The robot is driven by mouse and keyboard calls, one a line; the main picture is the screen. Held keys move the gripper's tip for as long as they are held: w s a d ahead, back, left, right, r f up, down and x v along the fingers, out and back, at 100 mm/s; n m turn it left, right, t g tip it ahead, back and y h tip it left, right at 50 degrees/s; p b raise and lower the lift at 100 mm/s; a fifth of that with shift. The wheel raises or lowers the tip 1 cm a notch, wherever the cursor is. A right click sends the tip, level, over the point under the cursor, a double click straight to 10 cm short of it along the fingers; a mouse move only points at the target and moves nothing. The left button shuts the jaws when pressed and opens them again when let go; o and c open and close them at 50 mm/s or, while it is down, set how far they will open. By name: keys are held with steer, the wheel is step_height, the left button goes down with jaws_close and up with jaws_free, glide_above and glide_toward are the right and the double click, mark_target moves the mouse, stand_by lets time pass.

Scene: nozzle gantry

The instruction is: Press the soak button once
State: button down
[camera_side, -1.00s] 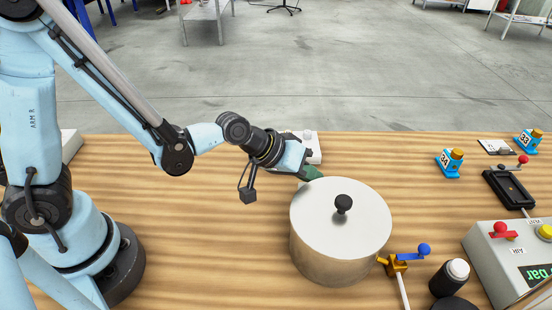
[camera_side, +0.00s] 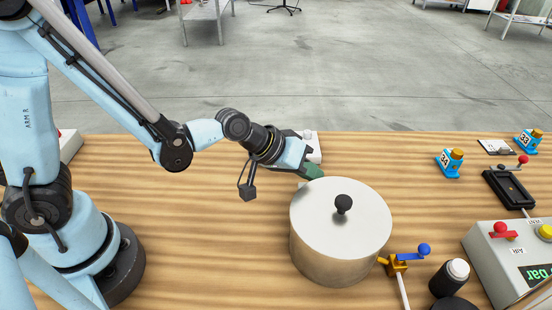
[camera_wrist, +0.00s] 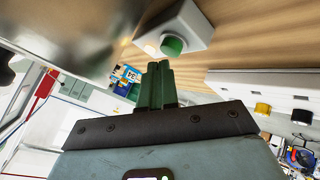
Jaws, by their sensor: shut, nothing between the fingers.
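My gripper (camera_side: 316,173) is shut and empty, beside the upper left rim of the lidded metal pot (camera_side: 330,250). Its dark green fingers (camera_wrist: 156,66) are together in the wrist view. There, a green button (camera_wrist: 172,45) sits on a white box (camera_wrist: 192,22), just beyond the fingertips and slightly right of them. A gap shows between fingers and button in that picture; the true distance is hard to judge. In the side view, a white box (camera_side: 314,150) with a pale knob is partly hidden behind my gripper. I cannot read a soak label.
The pot's black lid knob (camera_side: 343,204) sticks up. A blue-handled valve (camera_side: 400,262), a black cylinder (camera_side: 450,278) and a control box (camera_side: 513,255) with a red lever stand to its right. Blue blocks (camera_side: 449,163) stand farther back. The wooden table is clear left of the pot.

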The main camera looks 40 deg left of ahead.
steer(key=shift+r, duration=0.35)
steer(key=shift+r, duration=2.5)
